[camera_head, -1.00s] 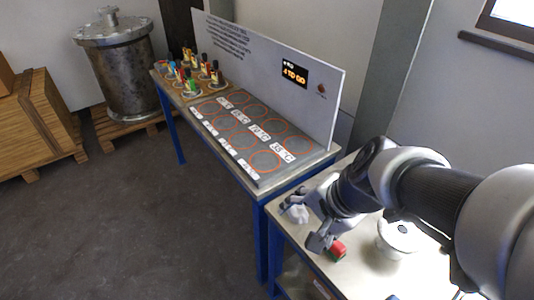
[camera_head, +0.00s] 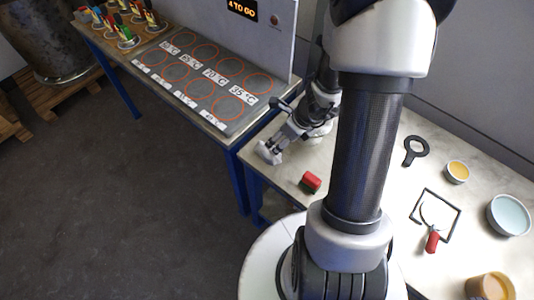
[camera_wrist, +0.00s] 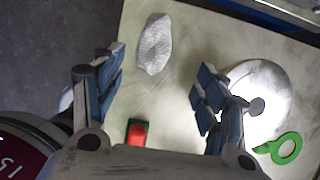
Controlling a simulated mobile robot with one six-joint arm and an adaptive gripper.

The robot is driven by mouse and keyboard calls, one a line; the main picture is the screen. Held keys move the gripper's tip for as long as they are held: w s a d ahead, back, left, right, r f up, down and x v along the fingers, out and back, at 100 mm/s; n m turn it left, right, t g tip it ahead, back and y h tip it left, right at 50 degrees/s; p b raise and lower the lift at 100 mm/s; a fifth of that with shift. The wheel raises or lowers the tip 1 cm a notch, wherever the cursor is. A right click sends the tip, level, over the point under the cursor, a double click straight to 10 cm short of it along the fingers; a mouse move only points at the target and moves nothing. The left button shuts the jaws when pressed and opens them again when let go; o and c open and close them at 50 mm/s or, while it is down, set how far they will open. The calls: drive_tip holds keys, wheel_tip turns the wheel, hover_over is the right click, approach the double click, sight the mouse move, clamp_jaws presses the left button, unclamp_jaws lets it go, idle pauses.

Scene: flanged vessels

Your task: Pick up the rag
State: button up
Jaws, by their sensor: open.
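The rag (camera_wrist: 154,43) is a small crumpled white cloth lying on the worktable in the wrist view. It lies ahead of my gripper (camera_wrist: 158,82), whose two fingers are spread wide with nothing between them. The rag is a little beyond the fingertips, in line with the gap. In the head view a whitish shape, which looks like the rag (camera_head: 269,152), is near the table's left edge. There my gripper (camera_head: 288,128) is close beside it, partly hidden by my arm. I cannot tell whether they touch.
A red and green block (camera_head: 311,182) lies near the rag; it also shows in the wrist view (camera_wrist: 137,132). A white round object (camera_wrist: 262,92) and a green ring (camera_wrist: 282,148) are at right. Bowls (camera_head: 510,214) and a black ring tool (camera_head: 416,150) stand farther right.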

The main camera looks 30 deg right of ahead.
drive_tip(key=b, duration=0.3)
hover_over(269, 151)
drive_tip(key=s+d, duration=0.2)
drive_tip(key=f, duration=0.5)
drive_tip(key=shift+w+a+f, duration=0.2)
drive_tip(key=shift+f, duration=0.15)
drive_tip(key=b+x, duration=0.1)
drive_tip(key=x, duration=0.2)
drive_tip(key=b+x, duration=0.1)
drive_tip(key=shift+s+a+f+b, duration=0.2)
drive_tip(key=shift+a+b, duration=0.15)
drive_tip(key=shift+a, duration=0.05)
drive_tip(key=shift+w+f, duration=0.25)
drive_tip(key=shift+f, duration=0.1)
drive_tip(key=shift+r, duration=0.1)
drive_tip(key=shift+c, duration=0.3)
drive_tip(key=c, duration=1.1)
drive_tip(key=shift+o, duration=0.2)
wheel_tip(269, 151, up, 20)
drive_tip(key=p, duration=1.4)
